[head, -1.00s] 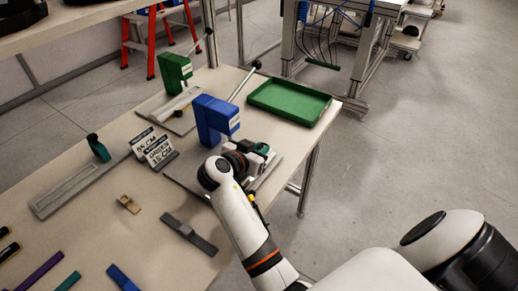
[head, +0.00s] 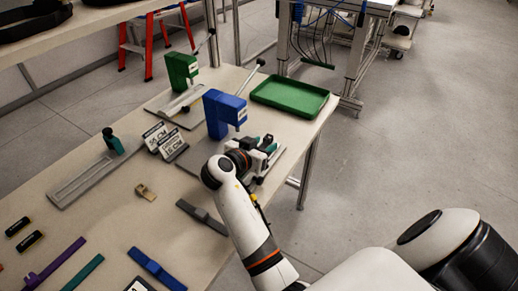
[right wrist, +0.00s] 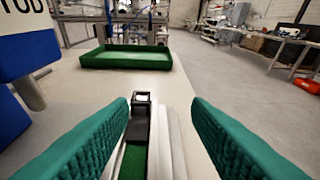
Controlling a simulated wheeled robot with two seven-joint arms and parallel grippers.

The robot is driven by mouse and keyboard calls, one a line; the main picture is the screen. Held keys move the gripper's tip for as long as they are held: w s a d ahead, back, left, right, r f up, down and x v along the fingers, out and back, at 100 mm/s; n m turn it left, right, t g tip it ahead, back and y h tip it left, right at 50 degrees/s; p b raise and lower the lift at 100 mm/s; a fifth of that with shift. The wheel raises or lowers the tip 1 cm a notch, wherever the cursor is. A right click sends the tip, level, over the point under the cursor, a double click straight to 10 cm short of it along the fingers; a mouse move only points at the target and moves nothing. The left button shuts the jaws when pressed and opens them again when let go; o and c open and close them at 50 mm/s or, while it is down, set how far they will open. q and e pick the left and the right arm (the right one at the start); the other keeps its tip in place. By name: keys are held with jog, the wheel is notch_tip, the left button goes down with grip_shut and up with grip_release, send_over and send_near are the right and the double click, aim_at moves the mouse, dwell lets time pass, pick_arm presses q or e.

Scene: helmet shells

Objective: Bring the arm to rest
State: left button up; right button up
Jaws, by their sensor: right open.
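My right gripper (head: 268,147) is open, with its teal fingers low over the plate at the foot of the blue press (head: 223,112). In the right wrist view the two ribbed teal fingers (right wrist: 160,110) stand wide apart. A metal rail with a small dark block (right wrist: 139,120) and a green strip shows between them. I see nothing held, and I cannot tell whether the fingers touch the rail. My left gripper is not in view.
A green tray (head: 290,95) lies on the bench's far right corner, also ahead in the right wrist view (right wrist: 127,57). A green press (head: 182,70), label signs (head: 165,142) and several straps (head: 157,269) are on the bench. Open floor lies right.

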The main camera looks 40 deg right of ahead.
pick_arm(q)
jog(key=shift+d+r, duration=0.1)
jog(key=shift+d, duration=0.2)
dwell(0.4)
